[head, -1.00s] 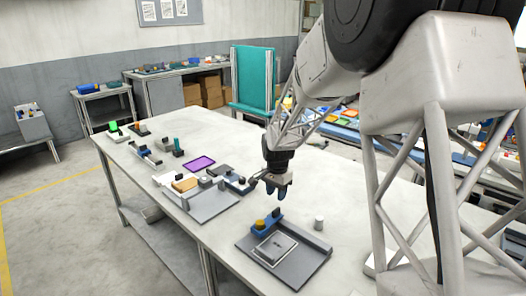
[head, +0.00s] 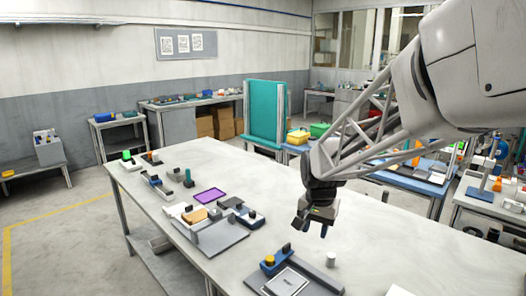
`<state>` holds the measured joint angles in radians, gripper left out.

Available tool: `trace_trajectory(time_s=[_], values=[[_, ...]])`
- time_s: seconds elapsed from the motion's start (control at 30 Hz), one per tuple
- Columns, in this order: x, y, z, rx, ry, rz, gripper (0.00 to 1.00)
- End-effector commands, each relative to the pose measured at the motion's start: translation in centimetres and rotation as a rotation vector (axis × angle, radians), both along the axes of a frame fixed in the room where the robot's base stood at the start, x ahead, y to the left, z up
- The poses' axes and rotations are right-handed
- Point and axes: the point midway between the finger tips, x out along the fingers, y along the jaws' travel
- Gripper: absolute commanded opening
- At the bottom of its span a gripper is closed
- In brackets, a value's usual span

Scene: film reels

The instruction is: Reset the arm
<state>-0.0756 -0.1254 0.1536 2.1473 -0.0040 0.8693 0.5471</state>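My gripper (head: 313,226) hangs over the white table (head: 350,205), pointing down, with its two dark fingertips apart and nothing visible between them. Below it and nearer the camera is a grey fixture (head: 318,289) with a blue block and a yellow knob on it. A small pale cylinder (head: 331,259) stands just right of that fixture, below my gripper and apart from it.
A grey tray (head: 222,238) with several small parts lies left of my gripper. A purple-framed pad (head: 210,195) and small tools lie farther back. A teal panel (head: 265,116) stands behind the table. The table's right part is largely clear.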

Motion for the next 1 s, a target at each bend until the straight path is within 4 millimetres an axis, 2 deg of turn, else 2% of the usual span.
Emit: trace_trajectory(time_s=[0.2,0.4,0.73,1.0], values=[[-4.7,-1.2,2.0,-0.009,-0.026,0.070,0.39],[-9.0,-2.0,3.2,-0.018,-0.045,0.138,0.39],[-16.1,-3.3,4.3,-0.039,-0.080,0.248,0.39],[-21.8,-4.0,4.3,-0.061,-0.104,0.340,0.39]])
